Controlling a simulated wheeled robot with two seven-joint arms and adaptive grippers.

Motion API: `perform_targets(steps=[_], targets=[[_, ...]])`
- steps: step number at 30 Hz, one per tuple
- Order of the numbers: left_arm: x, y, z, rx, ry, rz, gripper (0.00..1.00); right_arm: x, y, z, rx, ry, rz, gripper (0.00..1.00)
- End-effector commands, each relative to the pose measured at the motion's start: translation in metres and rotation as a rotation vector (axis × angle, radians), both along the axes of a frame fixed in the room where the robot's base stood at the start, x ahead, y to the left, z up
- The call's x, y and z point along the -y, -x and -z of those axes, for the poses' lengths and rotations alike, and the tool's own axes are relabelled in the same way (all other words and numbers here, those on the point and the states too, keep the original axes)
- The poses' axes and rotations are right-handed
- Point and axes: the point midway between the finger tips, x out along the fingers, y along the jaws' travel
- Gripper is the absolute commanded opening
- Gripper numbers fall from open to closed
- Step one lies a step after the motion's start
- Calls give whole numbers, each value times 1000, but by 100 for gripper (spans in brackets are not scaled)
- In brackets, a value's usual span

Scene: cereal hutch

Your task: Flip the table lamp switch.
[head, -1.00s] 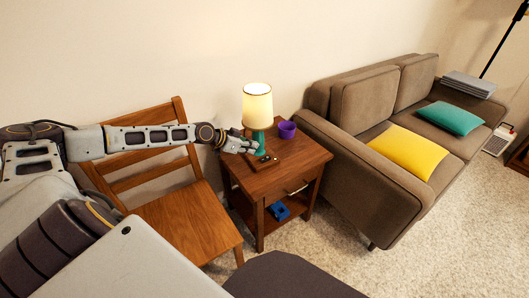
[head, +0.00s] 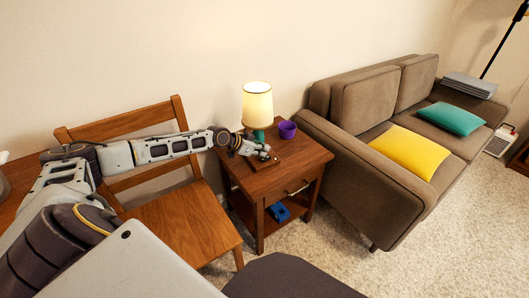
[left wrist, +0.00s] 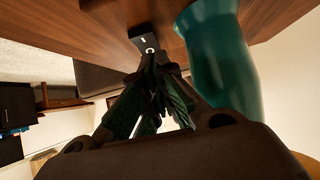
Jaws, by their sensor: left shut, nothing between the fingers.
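The table lamp has a glowing cream shade (head: 257,104) and a teal base, which shows large in the left wrist view (left wrist: 222,50). It stands on a brown side table (head: 312,158). A small dark switch block (left wrist: 148,38) with a white ring mark lies on the tabletop beside the base. In the head view my left gripper partly covers it. My left gripper (head: 272,152) is shut and empty, low over the table in front of the lamp, its fingertips close to the switch. I cannot tell whether they touch. My right gripper is not in view.
A purple cup (head: 287,130) stands at the back of the table, right of the lamp. A wooden chair (head: 180,222) is left of the table, under my left arm. A brown sofa (head: 345,185) is close on the right. A blue object (head: 279,212) sits on the lower shelf.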

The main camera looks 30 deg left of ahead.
Motion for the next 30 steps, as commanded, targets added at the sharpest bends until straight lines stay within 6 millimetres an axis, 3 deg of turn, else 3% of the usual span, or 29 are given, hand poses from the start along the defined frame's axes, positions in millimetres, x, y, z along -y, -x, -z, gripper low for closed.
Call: perform_targets(steps=[8, 30], targets=[[4, -7, 5, 0, 1, 1, 0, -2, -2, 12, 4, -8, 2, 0], [6, -10, 6, -33, -15, 2, 0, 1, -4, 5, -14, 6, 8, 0]])
